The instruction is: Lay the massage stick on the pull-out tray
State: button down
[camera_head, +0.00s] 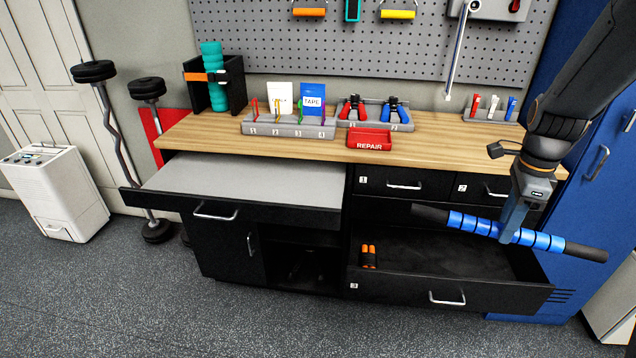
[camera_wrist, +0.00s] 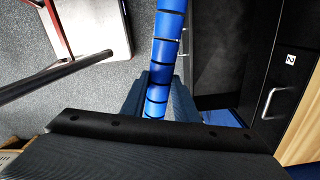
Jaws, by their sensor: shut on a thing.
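The massage stick (camera_head: 468,224) has blue ringed segments and black handles. My gripper (camera_head: 512,232) is shut on its blue middle part and holds it in the air, roughly level, above the open drawer 3 at the right. In the wrist view the blue segments (camera_wrist: 165,50) run up between the fingers (camera_wrist: 153,98). The pull-out tray (camera_head: 245,190) is drawn out at the left of the workbench. It has a bare light grey top, a black front and a metal handle. My gripper is well to the right of it.
Open drawer 3 (camera_head: 470,290) holds an orange-and-black item (camera_head: 368,256). The wooden benchtop (camera_head: 440,152) carries a red REPAIR tray (camera_head: 369,140), grey holders and a teal roller (camera_head: 213,75). A blue locker (camera_head: 590,200) stands right. Barbells (camera_head: 120,150) lean at left. Floor in front is clear.

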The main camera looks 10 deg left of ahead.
aim_at(252, 193)
jog(key=u, duration=2.3)
jog(key=i, duration=1.9)
jog(key=z, duration=1.8)
